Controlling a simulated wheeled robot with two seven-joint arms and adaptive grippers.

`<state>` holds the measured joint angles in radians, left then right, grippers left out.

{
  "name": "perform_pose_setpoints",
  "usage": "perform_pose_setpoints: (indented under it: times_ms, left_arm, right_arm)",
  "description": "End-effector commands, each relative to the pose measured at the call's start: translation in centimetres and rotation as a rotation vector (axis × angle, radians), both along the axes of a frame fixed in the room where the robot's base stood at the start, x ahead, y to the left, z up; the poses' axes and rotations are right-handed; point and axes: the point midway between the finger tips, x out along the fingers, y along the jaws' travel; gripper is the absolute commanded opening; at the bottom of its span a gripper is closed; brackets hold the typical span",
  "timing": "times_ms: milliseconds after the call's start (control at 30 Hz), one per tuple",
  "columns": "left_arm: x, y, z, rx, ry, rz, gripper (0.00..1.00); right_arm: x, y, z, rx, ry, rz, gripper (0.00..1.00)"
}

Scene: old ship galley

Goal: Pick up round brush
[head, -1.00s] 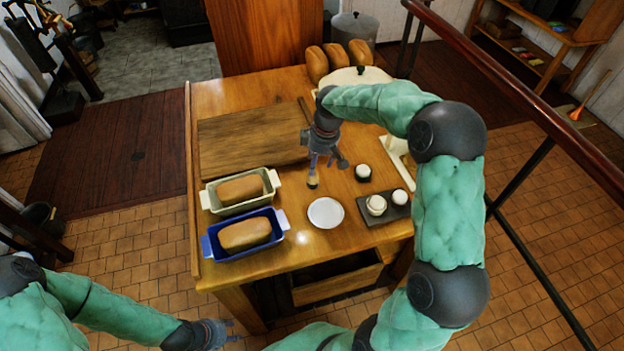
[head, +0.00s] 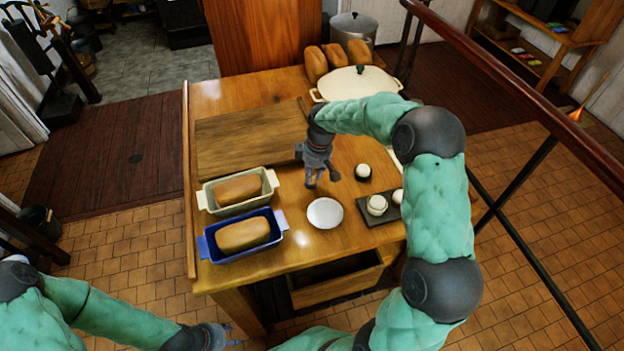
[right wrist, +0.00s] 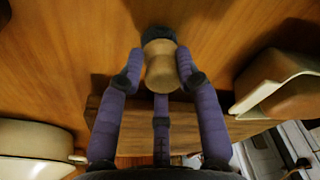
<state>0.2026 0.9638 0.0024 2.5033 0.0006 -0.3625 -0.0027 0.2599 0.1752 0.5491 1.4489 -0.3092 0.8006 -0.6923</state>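The round brush, with a pale wooden handle and dark bristles, shows in the right wrist view (right wrist: 160,62). It sits between the fingertips of my right gripper (right wrist: 160,72), which flank the handle closely on both sides, with a third finger below it. In the head view my right gripper (head: 321,180) is low over the table, beside the cutting board, and the brush is hidden by it. Whether the bristles touch the table is hard to tell. My left gripper (head: 222,337) is low at the bottom of the head view, away from the table; its fingers are small and unclear.
A white plate (head: 325,213) lies just in front of my right gripper. A dark tray (head: 384,217) with small white pots is to the right. Two loaf dishes (head: 268,191) (head: 281,222) stand at left. The wooden board (head: 230,145) and a lidded pot (head: 355,84) lie behind.

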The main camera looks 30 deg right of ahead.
Motion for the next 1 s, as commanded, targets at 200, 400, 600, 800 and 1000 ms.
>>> perform_pose_setpoints:
  times_ms: [200,400,600,800,1000]
  left_arm:
    - [0.0,0.0,0.0,0.0,0.0,0.0,0.4]
    - [0.0,0.0,0.0,0.0,0.0,0.0,0.4]
    - [0.0,0.0,0.4,0.0,0.0,0.0,0.4]
    - [0.0,0.0,1.5,0.0,0.0,0.0,0.4]
    - [0.0,0.0,2.5,0.0,0.0,0.0,0.4]
  right_arm:
    - [-0.1,0.0,-0.1,0.0,0.001,0.0,0.03]
    - [-0.1,0.0,-0.1,0.0,0.003,0.001,0.03]
    - [0.0,0.0,0.7,0.0,0.001,0.0,0.0]
    - [0.0,0.0,3.4,0.0,0.0,0.001,0.0]
    - [-1.5,2.9,7.2,-0.001,-0.002,0.006,0.0]
